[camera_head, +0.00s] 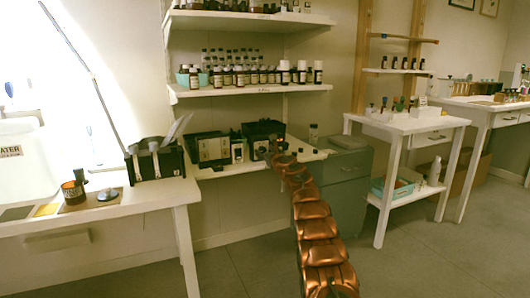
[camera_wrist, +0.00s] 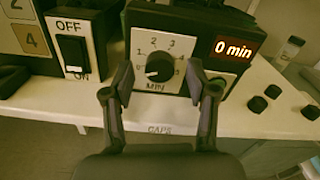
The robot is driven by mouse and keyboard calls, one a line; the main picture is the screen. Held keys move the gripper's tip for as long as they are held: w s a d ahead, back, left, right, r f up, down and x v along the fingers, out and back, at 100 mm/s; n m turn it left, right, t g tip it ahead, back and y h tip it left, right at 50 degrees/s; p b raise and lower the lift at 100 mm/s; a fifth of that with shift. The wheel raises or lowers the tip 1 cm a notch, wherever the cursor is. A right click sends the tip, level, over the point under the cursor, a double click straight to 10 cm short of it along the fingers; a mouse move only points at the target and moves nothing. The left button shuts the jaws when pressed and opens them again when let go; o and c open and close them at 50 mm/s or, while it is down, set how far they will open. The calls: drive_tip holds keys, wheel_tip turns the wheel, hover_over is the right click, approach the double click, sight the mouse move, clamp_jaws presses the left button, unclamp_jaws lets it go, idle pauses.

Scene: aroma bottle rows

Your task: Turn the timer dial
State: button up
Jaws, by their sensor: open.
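The timer (camera_wrist: 192,45) is a black box with a pale face in the wrist view. Its round black dial (camera_wrist: 159,68) has a white pointer mark, numbers around it and "MIN" below. The red display (camera_wrist: 234,50) reads "0 min". My gripper (camera_wrist: 164,80) is open, one finger to each side of the dial in the picture, with nothing between them. I cannot tell how far the fingertips are from the face. In the head view, the timer (camera_head: 260,143) stands on the low shelf behind the end of my arm, which partly hides it.
An OFF/ON switch box (camera_wrist: 75,55) stands left of the timer. Several black caps (camera_wrist: 272,91) lie on the white shelf (camera_wrist: 185,118) at right, near a clear bottle (camera_wrist: 291,47). Bottle-filled shelves (camera_head: 250,90) hang above. A grey cabinet (camera_head: 346,190) stands right of my arm.

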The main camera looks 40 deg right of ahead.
idle(0.3)
clamp_jaws()
idle(0.3)
